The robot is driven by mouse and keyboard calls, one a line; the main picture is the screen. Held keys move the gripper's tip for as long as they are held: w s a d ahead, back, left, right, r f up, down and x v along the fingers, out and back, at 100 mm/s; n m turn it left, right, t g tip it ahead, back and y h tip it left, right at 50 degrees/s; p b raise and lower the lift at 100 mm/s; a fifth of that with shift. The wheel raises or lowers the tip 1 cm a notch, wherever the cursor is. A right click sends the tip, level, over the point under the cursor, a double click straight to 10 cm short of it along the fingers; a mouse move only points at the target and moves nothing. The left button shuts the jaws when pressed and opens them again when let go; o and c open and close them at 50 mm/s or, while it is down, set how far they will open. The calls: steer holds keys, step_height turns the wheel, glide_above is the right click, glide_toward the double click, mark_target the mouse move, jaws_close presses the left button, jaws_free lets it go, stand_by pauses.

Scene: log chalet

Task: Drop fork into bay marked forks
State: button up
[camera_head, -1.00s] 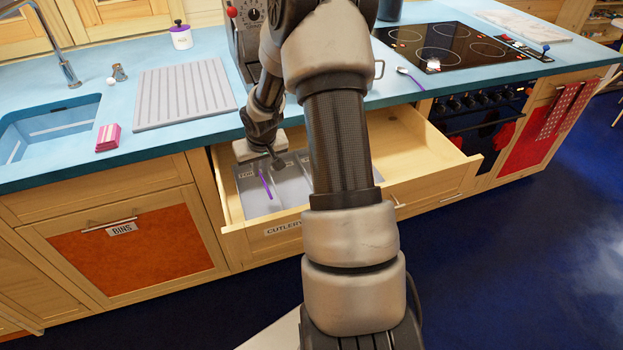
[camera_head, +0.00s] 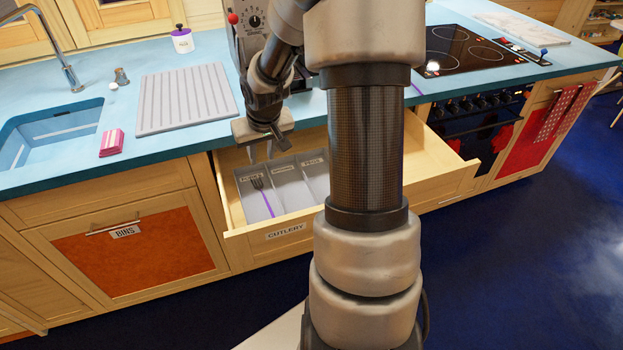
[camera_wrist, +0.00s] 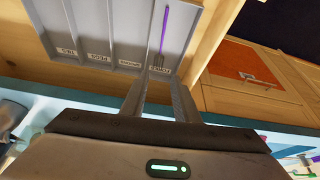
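The fork (camera_head: 264,193), with dark tines and a purple handle, lies in the leftmost compartment of the grey cutlery tray (camera_head: 288,212) in the open drawer. The wrist view shows the fork (camera_wrist: 164,32) lying lengthwise in the bay whose label (camera_wrist: 160,69) appears to read forks. My gripper (camera_head: 262,155) is above the back of the tray, apart from the fork. In the wrist view my gripper (camera_wrist: 159,88) has its two fingers spread with nothing between them. My arm hides the right part of the tray in the head view.
The open drawer (camera_head: 237,233), marked cutlery, sticks out below the blue counter (camera_head: 150,150). A grey ribbed mat (camera_head: 182,100), a pink pack (camera_head: 111,143) and a sink (camera_head: 45,135) are to the left. The hob (camera_head: 475,50) is at right. The tray's neighbouring bays look empty.

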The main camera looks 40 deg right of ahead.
steer(key=p+v, duration=0.1)
steer(key=v, duration=0.4)
steer(key=shift+s+r, duration=0.1)
steer(key=shift+r, duration=0.15)
